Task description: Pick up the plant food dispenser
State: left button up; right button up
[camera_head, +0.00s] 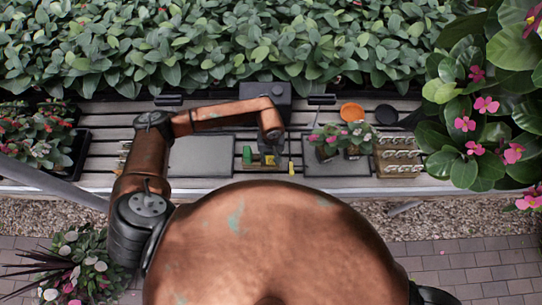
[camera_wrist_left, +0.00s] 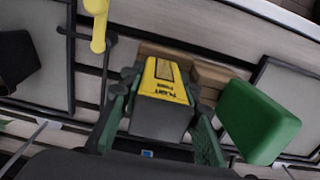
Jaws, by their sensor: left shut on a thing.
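The plant food dispenser (camera_wrist_left: 162,82) is yellow and dark grey with "PLANT FOOD" lettering. It also shows as a small yellow patch under my left gripper in the head view (camera_head: 269,160). My left gripper (camera_wrist_left: 160,108) is shut on the dispenser, with one green-padded finger on each side. In the head view my left gripper (camera_head: 270,138) reaches down over the middle of the slatted bench. The gripper hides part of the dispenser there, and I cannot tell whether its base touches the bench. My right gripper is not in view.
A green container (camera_wrist_left: 258,122) stands close beside the dispenser, and a yellow tool (camera_wrist_left: 97,22) lies on the other side. The slatted bench (camera_head: 103,121) also bears grey mats (camera_head: 200,157), potted flowers (camera_head: 335,140), an orange dish (camera_head: 351,111) and a wooden rack (camera_head: 400,157). Dense foliage lines the back.

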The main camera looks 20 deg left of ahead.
aim_at(271, 154)
pick_arm(q)
jog(key=shift+c, duration=0.5)
jog(key=shift+r, duration=0.1)
jog(key=shift+w+r, duration=0.1)
jog(key=shift+r, duration=0.4)
notch_tip(271, 154, up, 2)
jog(key=shift+r+b, duration=0.1)
jog(key=shift+b, duration=0.4)
jog(key=s+d+r, duration=0.1)
jog(key=s+r, duration=0.4)
jog(key=s, duration=0.2)
jog(key=s+d+r+b, duration=0.1)
jog(key=s+d+r, duration=0.1)
jog(key=s+r, duration=0.2)
jog(key=s, duration=0.3)
jog(key=shift+r+b, duration=0.3)
jog(key=shift+r, duration=0.05)
